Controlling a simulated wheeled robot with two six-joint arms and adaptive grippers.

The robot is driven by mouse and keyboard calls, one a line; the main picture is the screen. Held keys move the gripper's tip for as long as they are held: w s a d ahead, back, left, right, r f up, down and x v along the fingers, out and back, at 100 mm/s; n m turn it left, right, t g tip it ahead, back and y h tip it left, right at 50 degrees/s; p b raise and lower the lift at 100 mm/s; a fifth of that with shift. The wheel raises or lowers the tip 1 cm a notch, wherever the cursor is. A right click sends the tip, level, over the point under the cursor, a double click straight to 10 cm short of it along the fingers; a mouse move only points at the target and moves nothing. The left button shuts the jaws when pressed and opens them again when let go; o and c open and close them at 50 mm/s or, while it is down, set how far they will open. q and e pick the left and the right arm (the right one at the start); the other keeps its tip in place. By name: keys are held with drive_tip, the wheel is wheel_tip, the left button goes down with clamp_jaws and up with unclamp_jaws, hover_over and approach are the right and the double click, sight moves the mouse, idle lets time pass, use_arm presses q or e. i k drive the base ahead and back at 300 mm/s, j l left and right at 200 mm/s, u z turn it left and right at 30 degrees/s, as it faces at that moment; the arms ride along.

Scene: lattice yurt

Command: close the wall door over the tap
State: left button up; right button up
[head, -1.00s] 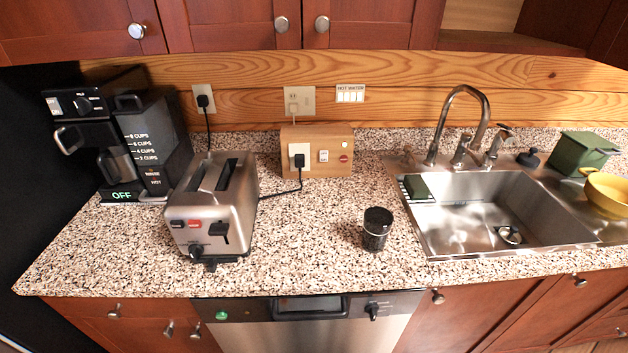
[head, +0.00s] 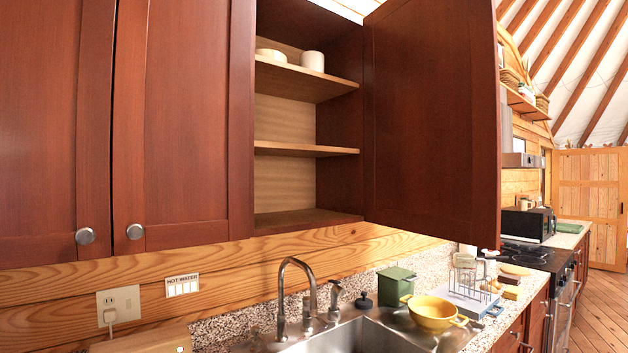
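The wall door (head: 432,115) is a dark red-brown cabinet door, hinged on its right side and standing wide open toward me. Behind it the open cabinet (head: 285,180) shows pale shelves, with a white bowl and a white cup on the upper shelf. The tap (head: 284,290) is a curved metal spout over the sink, below the open cabinet. The door's knob is not visible. Neither of my grippers is in the head view.
Two shut cabinet doors (head: 180,120) with round knobs are at the left. The sink (head: 365,337), a green canister (head: 396,287), a yellow pot (head: 433,312) and a wire rack (head: 472,283) are below. A stove (head: 530,256) and wood floor (head: 603,310) lie to the right.

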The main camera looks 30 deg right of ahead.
sight(433, 111)
drive_tip(key=l, duration=1.25)
drive_tip(key=i+l, duration=0.15)
drive_tip(key=l, duration=1.1)
